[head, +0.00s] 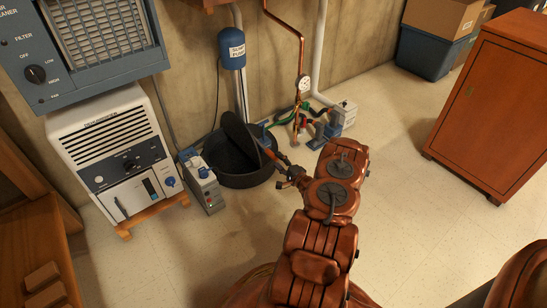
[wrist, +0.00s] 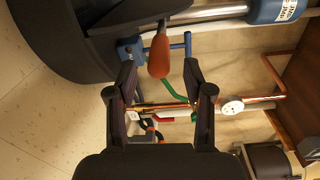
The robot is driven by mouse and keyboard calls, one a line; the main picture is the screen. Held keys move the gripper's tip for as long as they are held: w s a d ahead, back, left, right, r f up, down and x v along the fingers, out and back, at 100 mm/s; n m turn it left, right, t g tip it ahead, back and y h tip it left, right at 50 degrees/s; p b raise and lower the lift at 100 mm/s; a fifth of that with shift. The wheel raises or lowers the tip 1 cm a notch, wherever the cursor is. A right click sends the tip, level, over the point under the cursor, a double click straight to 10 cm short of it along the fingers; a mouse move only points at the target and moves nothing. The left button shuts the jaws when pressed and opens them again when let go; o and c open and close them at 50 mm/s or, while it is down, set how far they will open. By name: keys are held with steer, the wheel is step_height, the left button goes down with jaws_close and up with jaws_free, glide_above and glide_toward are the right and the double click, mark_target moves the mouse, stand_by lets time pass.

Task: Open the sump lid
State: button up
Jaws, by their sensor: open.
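The sump basin (head: 248,176) is a round black tub on the floor by the wall in the head view. Its dark lid (head: 238,132) stands tilted up over the basin, with the basin's dark inside showing. In the wrist view the lid (wrist: 128,17) is at the top, cut off by the frame, with an orange handle (wrist: 160,54) sticking out from it. My gripper (wrist: 160,74) is open, its fingertips on either side of the handle's end, not closed on it. In the head view my arm reaches to the basin's right side.
A blue sump pump (head: 231,50) hangs above the basin. Copper pipe with a gauge (head: 304,84), hoses and a grey box (head: 344,114) stand right of it. A small grey unit (head: 202,181) and a dehumidifier (head: 112,150) stand left. The floor right is clear before the wooden cabinet (head: 484,110).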

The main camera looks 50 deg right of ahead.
steer(key=s+a, duration=0.1)
steer(key=s, duration=0.5)
steer(key=shift+s, duration=0.15)
steer(key=shift+a+r, duration=0.1)
stand_by(0.5)
